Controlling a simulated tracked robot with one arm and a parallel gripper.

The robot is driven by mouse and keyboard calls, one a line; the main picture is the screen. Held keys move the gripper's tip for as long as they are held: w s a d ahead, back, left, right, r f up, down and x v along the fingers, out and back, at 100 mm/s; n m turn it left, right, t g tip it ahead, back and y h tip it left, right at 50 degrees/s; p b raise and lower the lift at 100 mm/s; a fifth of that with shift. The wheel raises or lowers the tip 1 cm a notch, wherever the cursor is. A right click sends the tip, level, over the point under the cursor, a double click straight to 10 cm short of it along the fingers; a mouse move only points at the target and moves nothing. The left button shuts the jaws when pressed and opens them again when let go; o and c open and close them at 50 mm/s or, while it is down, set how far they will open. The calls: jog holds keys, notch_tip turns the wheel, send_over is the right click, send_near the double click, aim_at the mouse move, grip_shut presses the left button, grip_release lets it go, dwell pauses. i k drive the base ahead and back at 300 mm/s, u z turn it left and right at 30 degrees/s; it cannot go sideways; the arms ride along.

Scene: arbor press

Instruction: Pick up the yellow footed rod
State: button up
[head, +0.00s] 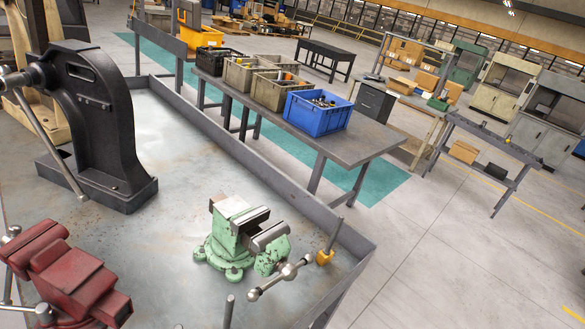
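The yellow footed rod (325,256) stands upright near the right corner of the metal bench. It has a small yellow block foot and a thin grey rod rising from it. It is just right of the green vise and close to the raised bench edge. My gripper does not show in the head view, so its opening and contents cannot be seen.
The green vise (236,238) stands left of the rod, its handle (280,279) reaching toward the front. A red vise (67,276) and a black arbor press (95,120) are further left. Another grey rod (229,312) is cut off below. A raised rim (352,240) borders the bench.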

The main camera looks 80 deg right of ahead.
aim_at(324, 256)
jog(key=z, duration=2.35)
